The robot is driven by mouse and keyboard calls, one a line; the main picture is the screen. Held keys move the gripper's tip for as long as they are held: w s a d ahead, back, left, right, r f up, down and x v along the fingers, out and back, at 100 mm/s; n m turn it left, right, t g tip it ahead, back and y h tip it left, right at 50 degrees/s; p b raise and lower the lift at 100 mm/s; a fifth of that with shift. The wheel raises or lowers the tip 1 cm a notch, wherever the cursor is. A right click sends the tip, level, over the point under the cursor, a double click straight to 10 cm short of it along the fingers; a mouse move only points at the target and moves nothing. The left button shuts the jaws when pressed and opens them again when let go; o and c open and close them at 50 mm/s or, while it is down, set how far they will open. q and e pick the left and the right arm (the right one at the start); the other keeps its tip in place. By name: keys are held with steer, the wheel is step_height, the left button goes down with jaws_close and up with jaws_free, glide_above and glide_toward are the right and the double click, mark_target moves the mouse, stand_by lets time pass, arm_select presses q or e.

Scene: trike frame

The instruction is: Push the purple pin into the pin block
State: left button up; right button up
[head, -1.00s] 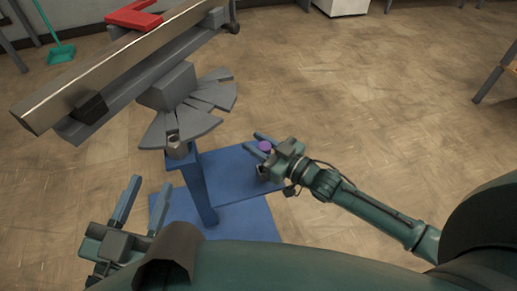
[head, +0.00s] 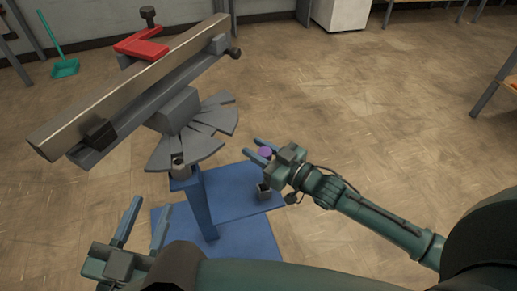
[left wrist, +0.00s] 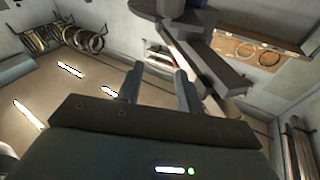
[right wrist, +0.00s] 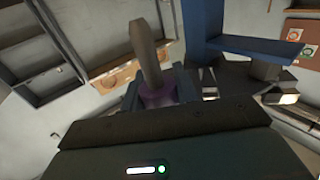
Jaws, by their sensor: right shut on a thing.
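The purple pin is in my right gripper (head: 257,151). My left gripper (head: 146,217) is open and empty, low at the left.
A long metal beam (head: 130,85) with a red clamp (head: 155,40) lies over the stand at upper left. Floor to the right is clear.

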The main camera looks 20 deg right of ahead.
step_height(320, 180, up, 5)
steer(key=p, duration=0.4)
steer(key=shift+f+p, duration=0.15)
steer(key=shift+p, duration=0.15)
stand_by(0.4)
